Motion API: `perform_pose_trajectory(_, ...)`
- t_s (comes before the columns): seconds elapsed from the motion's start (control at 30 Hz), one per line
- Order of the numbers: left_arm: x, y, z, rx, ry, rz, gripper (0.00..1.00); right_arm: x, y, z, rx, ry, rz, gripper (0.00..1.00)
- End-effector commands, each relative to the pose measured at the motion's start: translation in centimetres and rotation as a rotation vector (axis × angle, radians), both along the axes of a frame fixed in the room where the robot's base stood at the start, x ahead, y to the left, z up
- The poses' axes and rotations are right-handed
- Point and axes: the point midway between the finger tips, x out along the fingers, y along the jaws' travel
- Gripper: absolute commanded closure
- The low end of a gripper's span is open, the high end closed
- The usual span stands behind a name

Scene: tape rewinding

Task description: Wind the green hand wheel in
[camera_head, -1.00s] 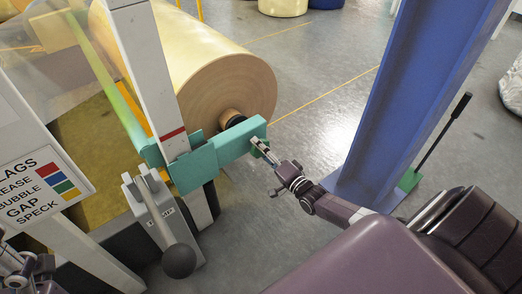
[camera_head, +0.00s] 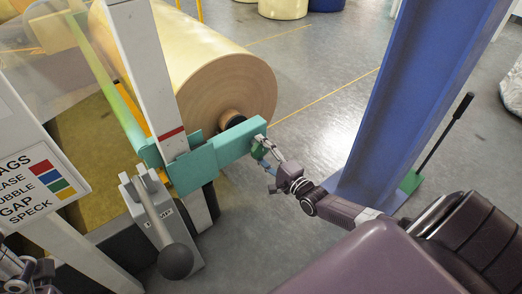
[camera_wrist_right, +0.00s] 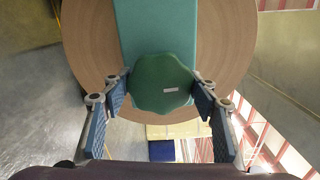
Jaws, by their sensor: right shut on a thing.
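The green hand wheel (camera_wrist_right: 160,84) has a lobed rim and a small pale label, and sits at the end of the teal arm (camera_wrist_right: 158,32). In the head view only a little of the wheel (camera_head: 258,150) shows behind my fingers. My right gripper (camera_wrist_right: 161,91) is shut on the wheel, with one blue-padded finger on each side of it. The right gripper also shows in the head view (camera_head: 264,155). My left gripper (camera_head: 25,272) is only partly in view at the lower left corner, and its fingers cannot be made out.
A large tan roll (camera_head: 225,92) stands behind the teal arm. A lever with a dark ball knob (camera_head: 176,261) is left of my right gripper. A blue column (camera_head: 420,95) rises close to the right of my arm. The grey floor (camera_head: 315,110) between roll and column is clear.

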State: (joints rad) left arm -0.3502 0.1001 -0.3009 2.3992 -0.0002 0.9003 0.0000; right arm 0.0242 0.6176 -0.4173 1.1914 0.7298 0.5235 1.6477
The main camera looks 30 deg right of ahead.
Motion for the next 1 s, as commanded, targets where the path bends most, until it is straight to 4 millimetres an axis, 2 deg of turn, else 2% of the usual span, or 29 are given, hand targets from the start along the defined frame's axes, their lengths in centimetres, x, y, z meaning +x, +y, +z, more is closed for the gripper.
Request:
perform_pose_trajectory(0.27, 0.0, 0.0, 0.0, 0.000, 0.001, 0.000, 0.29, -0.1, 0.2, -0.2, 0.001, 0.004, 0.002, 0.70)
perform_pose_trajectory(0.3, 0.0, 0.0, 0.0, 0.000, 0.001, 0.000, 0.29, -0.1, 0.2, -0.2, 0.001, 0.004, 0.002, 0.44)
perform_pose_trajectory(0.43, 0.0, 0.0, 0.0, 0.000, 0.001, 0.000, 0.29, -0.1, 0.1, -0.1, 0.000, 0.003, 0.002, 0.29)
perform_pose_trajectory(0.77, -0.1, 0.1, 0.1, -0.001, -0.003, 0.002, 0.29, -0.1, 0.0, -0.1, -0.001, 0.001, 0.001, 0.29)
perform_pose_trajectory(0.87, 0.0, 0.1, 0.1, 0.000, -0.002, 0.002, 0.29, -0.7, 0.0, -0.1, 0.000, 0.002, 0.001, 0.29)
perform_pose_trajectory(1.0, 0.0, 0.1, 0.1, 0.000, -0.002, 0.001, 0.29, -2.5, -0.1, -0.2, -0.001, 0.004, 0.002, 0.29)
